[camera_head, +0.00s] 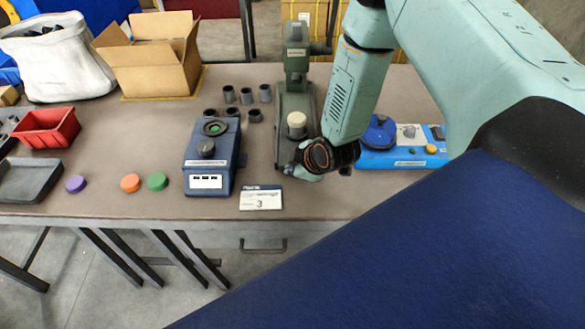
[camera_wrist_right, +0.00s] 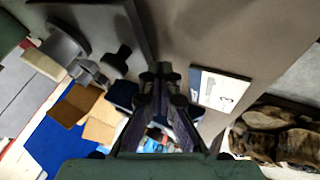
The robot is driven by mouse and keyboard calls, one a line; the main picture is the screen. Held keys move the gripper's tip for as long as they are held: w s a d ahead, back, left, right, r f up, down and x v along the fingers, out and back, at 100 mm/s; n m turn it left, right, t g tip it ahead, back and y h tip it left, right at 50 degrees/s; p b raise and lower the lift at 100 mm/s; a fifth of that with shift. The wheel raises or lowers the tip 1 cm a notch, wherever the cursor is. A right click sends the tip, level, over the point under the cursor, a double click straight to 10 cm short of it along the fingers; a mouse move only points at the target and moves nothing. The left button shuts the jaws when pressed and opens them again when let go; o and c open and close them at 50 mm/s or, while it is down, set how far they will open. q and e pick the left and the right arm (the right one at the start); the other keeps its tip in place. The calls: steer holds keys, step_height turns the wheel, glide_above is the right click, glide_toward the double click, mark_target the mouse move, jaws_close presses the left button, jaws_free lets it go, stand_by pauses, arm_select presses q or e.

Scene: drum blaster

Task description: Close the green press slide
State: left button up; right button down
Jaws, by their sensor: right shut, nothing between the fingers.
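The green press (camera_head: 296,60) stands at the back middle of the table. Its base (camera_head: 282,130) runs toward the front edge, with a cream round piece (camera_head: 297,121) on it. I cannot tell how far the slide is out, as my right wrist covers the front right part of the press. My right gripper (camera_wrist_right: 158,78) shows shut and empty in the wrist view, its fingers together. In the head view it is low at the press's front end, fingers mostly hidden; contact cannot be told. My left gripper is not in view.
A dark blue device (camera_head: 212,155) stands left of the press, with several grey cups (camera_head: 246,95) behind it. A white card (camera_head: 261,198) lies at the front edge. A light blue device (camera_head: 400,152) is right of my wrist. Purple, orange and green discs (camera_head: 157,181) lie left.

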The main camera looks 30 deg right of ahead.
steer(key=shift+w+a, duration=0.15)
steer(key=shift+w, duration=0.1)
